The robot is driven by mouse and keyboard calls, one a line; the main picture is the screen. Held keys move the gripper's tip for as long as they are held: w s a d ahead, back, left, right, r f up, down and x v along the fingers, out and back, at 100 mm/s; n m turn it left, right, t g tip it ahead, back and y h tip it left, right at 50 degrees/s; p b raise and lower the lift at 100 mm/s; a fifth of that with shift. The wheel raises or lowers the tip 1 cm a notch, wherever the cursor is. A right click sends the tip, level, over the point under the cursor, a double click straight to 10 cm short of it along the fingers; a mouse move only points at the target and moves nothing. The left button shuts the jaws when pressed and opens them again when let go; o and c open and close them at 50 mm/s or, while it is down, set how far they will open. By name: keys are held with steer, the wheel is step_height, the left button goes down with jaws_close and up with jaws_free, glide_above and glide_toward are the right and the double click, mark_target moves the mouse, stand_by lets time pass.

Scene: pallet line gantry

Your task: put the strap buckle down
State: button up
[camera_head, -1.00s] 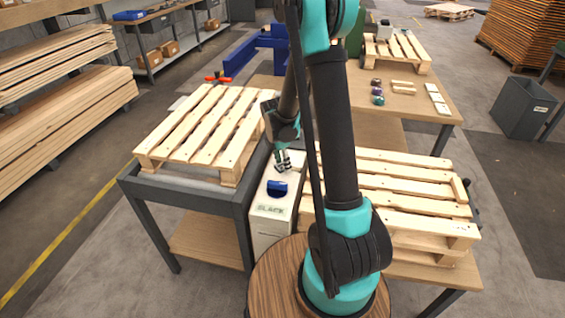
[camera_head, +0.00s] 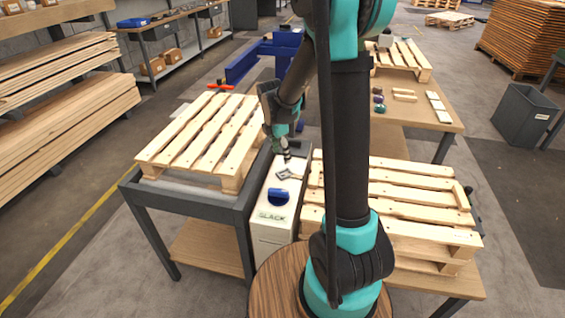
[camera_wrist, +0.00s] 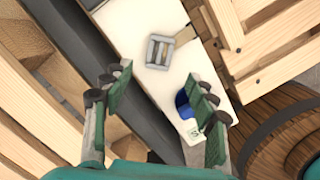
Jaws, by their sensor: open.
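The strap buckle (camera_wrist: 160,51) is a grey metal frame with crossbars. It lies on the white top of the narrow cabinet marked SLACK (camera_head: 271,217), and it also shows in the head view (camera_head: 284,174). My gripper (camera_wrist: 158,85) is open and empty, with its fingers apart and the buckle beyond the fingertips. In the head view my gripper (camera_head: 287,156) is just above and behind the buckle, apart from it. A blue rounded object (camera_head: 278,196) sits on the same top, in front of the buckle; in the wrist view my right finger partly hides it.
A wooden pallet (camera_head: 205,135) on a grey-framed table stands left of the cabinet. Another pallet stack (camera_head: 400,190) stands close on the right. A round wooden top (camera_head: 275,285) is in front. The cabinet top is narrow, with bare room around the buckle.

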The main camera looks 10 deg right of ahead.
steer(key=s+d+m+t, duration=0.1)
steer(key=s+d+m, duration=0.1)
steer(key=s+m, duration=0.9)
steer(key=s+d+m+t+y, duration=0.1)
steer(key=s+d+m+t, duration=0.1)
steer(key=s+m, duration=0.9)
steer(key=shift+s+d+r+m+t+y, duration=0.2)
steer(key=shift+d+r+m+t+y, duration=0.1)
steer(key=shift+d, duration=0.5)
